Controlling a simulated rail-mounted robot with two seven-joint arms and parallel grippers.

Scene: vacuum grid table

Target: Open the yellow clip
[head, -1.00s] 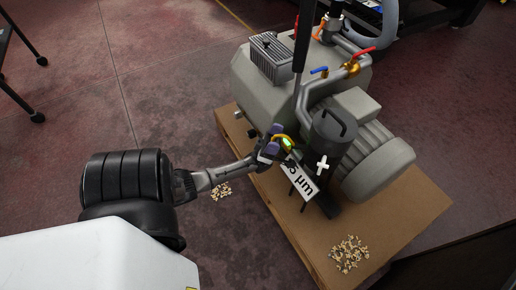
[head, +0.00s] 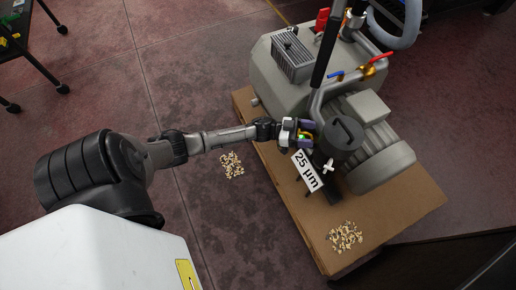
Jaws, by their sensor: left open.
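The yellow clip (head: 309,133) is small and sits at the left side of the dark filter canister (head: 342,139) on the pump. A bit of green shows beside it. My left gripper (head: 306,135) reaches in from the left with its jaws open. Its purple-padded fingers stand on either side of the clip and partly hide it. I cannot tell whether they touch it, or how far the clip is open. My right gripper is out of view.
The grey pump (head: 270,66) stands on a brown board (head: 384,218). A white "25 µm" label (head: 306,170) hangs below the clip. Piles of small pieces lie on the board (head: 345,237) and the floor (head: 231,165).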

